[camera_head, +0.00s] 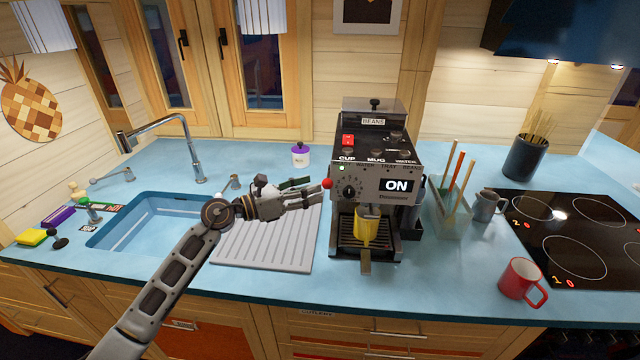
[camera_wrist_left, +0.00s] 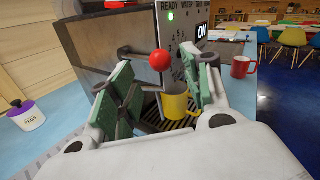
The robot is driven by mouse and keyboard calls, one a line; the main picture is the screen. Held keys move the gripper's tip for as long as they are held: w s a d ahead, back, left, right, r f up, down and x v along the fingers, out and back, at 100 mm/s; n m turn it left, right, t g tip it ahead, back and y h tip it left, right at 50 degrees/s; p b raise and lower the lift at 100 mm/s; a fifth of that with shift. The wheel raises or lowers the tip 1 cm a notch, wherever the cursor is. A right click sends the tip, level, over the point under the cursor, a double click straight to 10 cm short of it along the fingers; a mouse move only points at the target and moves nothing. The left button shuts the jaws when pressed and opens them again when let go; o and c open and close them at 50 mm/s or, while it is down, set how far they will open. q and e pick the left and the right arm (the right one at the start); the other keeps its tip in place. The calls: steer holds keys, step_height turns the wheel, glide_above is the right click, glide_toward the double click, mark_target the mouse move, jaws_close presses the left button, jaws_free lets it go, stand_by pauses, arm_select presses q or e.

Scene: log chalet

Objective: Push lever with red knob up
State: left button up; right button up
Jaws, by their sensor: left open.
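The red knob (camera_head: 327,183) is on the left side of the coffee machine (camera_head: 372,180), near its front. In the left wrist view the red knob (camera_wrist_left: 159,60) is a round ball, and thin dark metal rods show around it. How the lever joins the machine is partly hidden by my fingers. My left gripper (camera_head: 316,191) is open beside the machine's left side, close to the knob. In the left wrist view its green-padded fingers (camera_wrist_left: 163,88) stand to either side of the knob, apart from it. I cannot tell if anything touches the knob. My right gripper is not in view.
A yellow mug (camera_head: 365,230) stands under the machine's spout. The machine's display (camera_head: 397,185) reads ON. A ribbed drainboard (camera_head: 262,250) and sink (camera_head: 135,225) lie left. A utensil holder (camera_head: 447,212), grey mug (camera_head: 487,205) and red mug (camera_head: 520,281) stand right, by the stovetop (camera_head: 575,235).

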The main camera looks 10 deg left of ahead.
mark_target(329, 176)
arm_select(q)
steer(key=shift+p+x, duration=0.45)
steer(key=shift+x, duration=1.5)
jaws_close()
